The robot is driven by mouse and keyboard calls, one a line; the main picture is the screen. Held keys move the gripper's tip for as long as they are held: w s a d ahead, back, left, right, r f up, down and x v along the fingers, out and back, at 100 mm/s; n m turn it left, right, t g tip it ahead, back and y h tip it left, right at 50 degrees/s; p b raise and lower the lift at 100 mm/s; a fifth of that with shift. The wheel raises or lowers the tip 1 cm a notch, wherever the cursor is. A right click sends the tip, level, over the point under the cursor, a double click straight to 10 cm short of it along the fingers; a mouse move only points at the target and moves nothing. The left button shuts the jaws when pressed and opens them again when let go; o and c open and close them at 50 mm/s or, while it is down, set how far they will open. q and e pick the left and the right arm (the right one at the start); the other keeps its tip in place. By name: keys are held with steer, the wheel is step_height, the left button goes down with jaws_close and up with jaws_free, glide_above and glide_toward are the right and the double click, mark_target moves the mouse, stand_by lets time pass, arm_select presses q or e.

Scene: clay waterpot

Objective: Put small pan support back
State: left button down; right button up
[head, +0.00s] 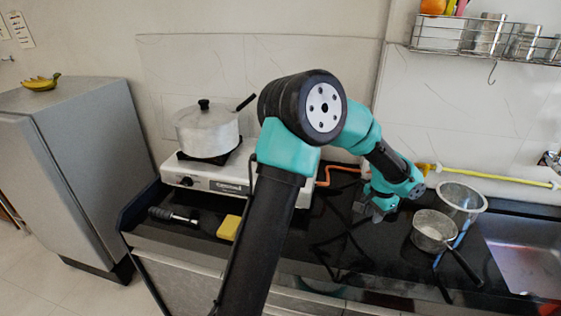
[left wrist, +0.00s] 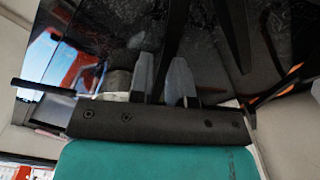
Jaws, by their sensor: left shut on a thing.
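My left gripper (head: 370,212) reaches down over the black counter, right of the stove. It is shut on the small pan support (head: 338,240), a thin black frame that is hard to tell from the dark counter. In the left wrist view the fingers (left wrist: 162,80) close around a dark bar of the support (left wrist: 176,30). I cannot tell whether the support touches the counter. The white stove (head: 225,184) stands at the back left. My left arm hides its right part. My right gripper is not in view.
A lidded pot (head: 207,132) sits on the stove's left side. A yellow sponge (head: 229,227) and a black-handled tool (head: 172,216) lie in front. A saucepan (head: 433,228) and a strainer (head: 461,198) stand right of my gripper, near the sink (head: 520,265).

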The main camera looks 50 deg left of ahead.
arm_select(q)
steer(key=s+a+r, duration=0.2)
steer(key=s+a, duration=0.1)
steer(key=a, duration=0.5)
steer(key=s+a+r+n, duration=0.1)
steer(key=s+a, duration=0.3)
steer(key=a, duration=0.5)
steer(key=s+a+r, duration=0.3)
steer(key=s+a, duration=0.1)
steer(key=a, duration=0.4)
steer(key=shift+s+a+r+y, duration=0.2)
steer(key=shift+a+r+y, duration=0.1)
steer(key=shift+r, duration=0.1)
steer(key=w+a, duration=0.3)
steer(key=a, duration=0.1)
steer(key=w+a+f, duration=0.1)
steer(key=w+a, duration=0.2)
steer(key=a, duration=0.1)
steer(key=w+a, duration=0.3)
steer(key=w, duration=0.1)
steer(key=shift+a+f, duration=0.25)
steer(key=shift+a, duration=0.15)
steer(key=shift+w+a, duration=0.1)
steer(key=shift+w+a+f, duration=0.1)
steer(key=shift+f, duration=1.65)
